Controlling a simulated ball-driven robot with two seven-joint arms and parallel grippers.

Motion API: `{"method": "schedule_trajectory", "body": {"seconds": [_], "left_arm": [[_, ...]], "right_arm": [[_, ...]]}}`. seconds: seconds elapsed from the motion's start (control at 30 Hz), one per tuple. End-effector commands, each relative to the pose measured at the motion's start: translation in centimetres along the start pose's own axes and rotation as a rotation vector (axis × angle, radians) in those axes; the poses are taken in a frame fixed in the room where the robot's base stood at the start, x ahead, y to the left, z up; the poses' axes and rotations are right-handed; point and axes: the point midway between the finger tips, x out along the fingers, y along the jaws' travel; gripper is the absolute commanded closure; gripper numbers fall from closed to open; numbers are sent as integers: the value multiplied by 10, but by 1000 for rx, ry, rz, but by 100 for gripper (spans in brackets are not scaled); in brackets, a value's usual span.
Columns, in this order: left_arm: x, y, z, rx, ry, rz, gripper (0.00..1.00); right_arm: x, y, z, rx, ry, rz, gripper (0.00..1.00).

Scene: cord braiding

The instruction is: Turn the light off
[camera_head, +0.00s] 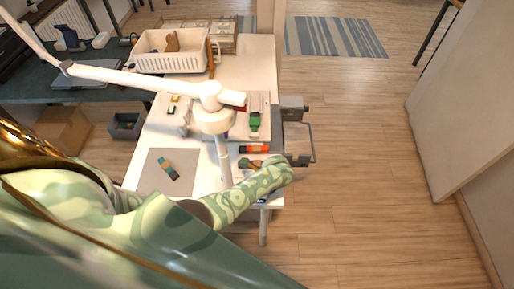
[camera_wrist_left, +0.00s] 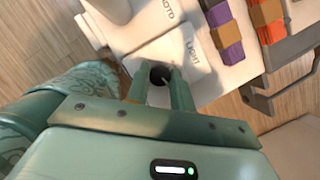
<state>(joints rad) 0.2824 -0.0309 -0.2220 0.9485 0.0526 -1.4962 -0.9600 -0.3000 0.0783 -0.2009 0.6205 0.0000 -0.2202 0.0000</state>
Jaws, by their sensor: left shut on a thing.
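The white jointed desk lamp (camera_head: 212,95) stands on the white table in the head view, its long arm reaching to the upper left. In the left wrist view, my left gripper (camera_wrist_left: 159,76) is shut on a small dark knob (camera_wrist_left: 157,72) on a white panel. A label beside it (camera_wrist_left: 196,53) seems to read LIGHT. In the head view, my patterned green left arm (camera_head: 245,192) reaches to the table's near right corner; the knob is hidden there. Whether the lamp is lit is unclear. My right gripper is out of view.
A purple bundle (camera_wrist_left: 225,32) and an orange bundle (camera_wrist_left: 267,20) lie beyond the panel. A grey metal frame (camera_head: 312,140) juts from the table's right edge. A white basket (camera_head: 172,60) stands at the back. Floor to the right is clear.

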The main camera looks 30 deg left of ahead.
Motion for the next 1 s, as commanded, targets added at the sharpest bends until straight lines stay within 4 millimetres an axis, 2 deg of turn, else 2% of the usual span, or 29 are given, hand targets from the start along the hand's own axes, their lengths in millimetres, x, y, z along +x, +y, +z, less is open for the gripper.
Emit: {"method": "schedule_trajectory", "body": {"seconds": [0.4, 1.0], "left_arm": [[0, -3, 0, -318, 1, 134, 100], [3, -5, 1, -843, 1, 352, 100]], "right_arm": [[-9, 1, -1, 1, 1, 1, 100], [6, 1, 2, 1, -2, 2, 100]]}}
